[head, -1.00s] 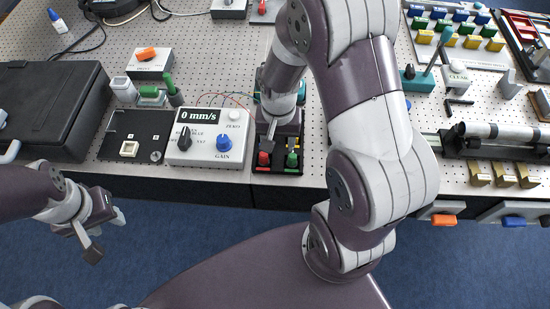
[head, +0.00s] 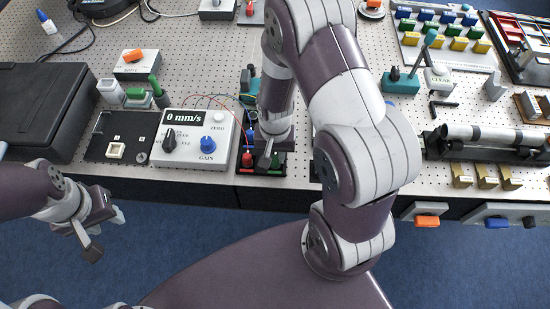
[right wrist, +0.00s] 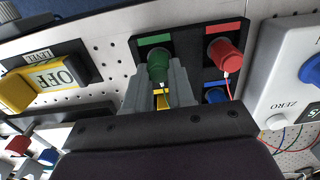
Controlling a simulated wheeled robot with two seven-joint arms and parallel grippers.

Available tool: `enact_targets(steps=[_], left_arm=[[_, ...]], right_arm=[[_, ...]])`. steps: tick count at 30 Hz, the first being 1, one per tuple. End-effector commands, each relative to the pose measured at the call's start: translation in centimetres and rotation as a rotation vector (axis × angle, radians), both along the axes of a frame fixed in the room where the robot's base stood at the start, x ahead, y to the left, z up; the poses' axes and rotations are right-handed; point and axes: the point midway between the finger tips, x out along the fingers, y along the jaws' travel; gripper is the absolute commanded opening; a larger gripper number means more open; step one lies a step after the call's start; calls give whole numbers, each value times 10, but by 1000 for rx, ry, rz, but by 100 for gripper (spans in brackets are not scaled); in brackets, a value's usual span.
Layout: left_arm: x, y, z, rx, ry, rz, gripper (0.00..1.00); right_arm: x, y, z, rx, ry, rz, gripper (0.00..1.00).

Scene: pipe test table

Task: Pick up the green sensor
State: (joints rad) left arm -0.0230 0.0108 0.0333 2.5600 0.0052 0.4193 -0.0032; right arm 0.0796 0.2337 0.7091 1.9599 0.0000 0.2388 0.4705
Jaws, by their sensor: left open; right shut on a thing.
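The green sensor (right wrist: 158,66) is a round green plug standing in a black holder (right wrist: 190,40) below a green label. In the right wrist view my right gripper (right wrist: 158,80) has its grey fingers on both sides of it, shut on it. A red sensor (right wrist: 226,56) with a thin wire stands beside it in the same holder. In the head view my right gripper (head: 267,154) is down at the holder, and the green sensor (head: 274,162) is mostly hidden by it. My left gripper (head: 104,232) is open and empty, out in front of the table edge.
A white meter box (head: 193,138) reading 0 mm/s stands left of the holder. A yellow-black OFF switch (right wrist: 45,78) is on the holder's other side. A blue part (right wrist: 215,95) sits in the holder. A black case (head: 40,110) lies at the far left.

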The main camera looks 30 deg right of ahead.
Motion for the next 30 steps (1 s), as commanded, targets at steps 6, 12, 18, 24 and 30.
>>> enact_targets(steps=[6, 12, 18, 24, 30], left_arm=[[0, 0, -2, 0, 0, 0, 43], [0, 0, -9, 0, 0, 0, 43], [0, 0, -15, 0, 0, 0, 43], [0, 0, -17, 0, 0, 0, 43], [0, 0, -16, 0, 0, 0, 43]], right_arm=[[1, 0, 8, 0, -2, 0, 0], [2, 0, 41, -1, -7, 0, 0], [-39, 22, 67, 0, -5, 4, 0], [-79, 44, 95, 0, -5, 5, 0], [-100, 55, 109, 0, -1, 2, 0]])
